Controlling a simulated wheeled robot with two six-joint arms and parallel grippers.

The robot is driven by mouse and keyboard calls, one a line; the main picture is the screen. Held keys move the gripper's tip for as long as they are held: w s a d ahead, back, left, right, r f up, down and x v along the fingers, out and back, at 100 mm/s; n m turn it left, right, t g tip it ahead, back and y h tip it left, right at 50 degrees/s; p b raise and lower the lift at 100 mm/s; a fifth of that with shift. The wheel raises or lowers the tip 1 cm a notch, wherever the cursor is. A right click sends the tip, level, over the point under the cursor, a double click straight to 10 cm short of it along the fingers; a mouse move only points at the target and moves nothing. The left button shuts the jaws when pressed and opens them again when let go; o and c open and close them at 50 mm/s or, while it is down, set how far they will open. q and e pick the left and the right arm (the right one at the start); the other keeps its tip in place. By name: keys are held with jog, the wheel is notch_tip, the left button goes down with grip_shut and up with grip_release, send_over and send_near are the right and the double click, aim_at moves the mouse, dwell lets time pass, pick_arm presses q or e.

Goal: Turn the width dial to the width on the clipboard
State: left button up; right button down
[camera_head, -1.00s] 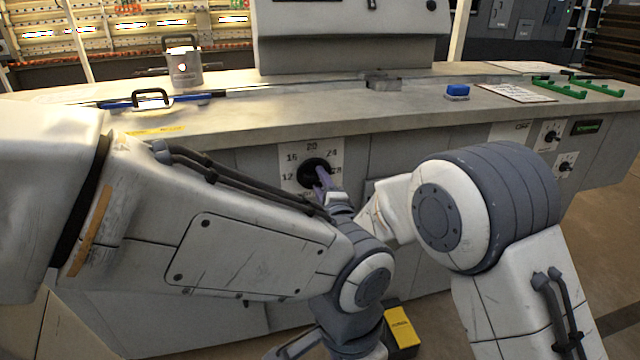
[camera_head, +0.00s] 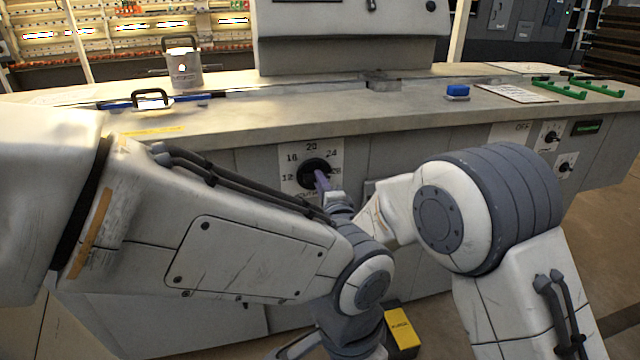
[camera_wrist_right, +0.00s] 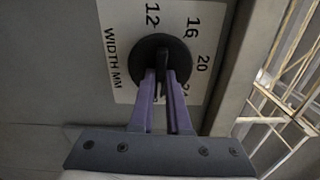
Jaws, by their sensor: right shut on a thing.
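The width dial (camera_head: 309,173) is a black round knob on a white plate on the bench front, marked 12, 16, 20, 24 and 28. My right gripper (camera_head: 322,181) has its purple fingers on the knob. In the right wrist view, the right gripper (camera_wrist_right: 164,92) is shut on the black bar of the width dial (camera_wrist_right: 150,50), one finger on each side. The fingers hide part of the scale, and I cannot tell which number the bar points to. A flat white sheet (camera_head: 515,93), perhaps the clipboard, lies on the worktop; its writing is unreadable. My left gripper is out of view.
A yellow-topped box (camera_head: 399,328) stands on the floor.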

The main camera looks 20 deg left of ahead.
jog(key=shift+s+a+n+b, duration=0.15)
jog(key=shift+n+b, duration=0.1)
jog(key=shift+n, duration=6.9)
jog(key=shift+s+a+n+b, duration=0.15)
jog(key=shift+n+b, duration=0.1)
jog(key=shift+n, duration=6.9)
jog(key=shift+w, duration=0.1)
jog(key=c, duration=0.9)
grip_release()
jog(key=shift+r, duration=0.1)
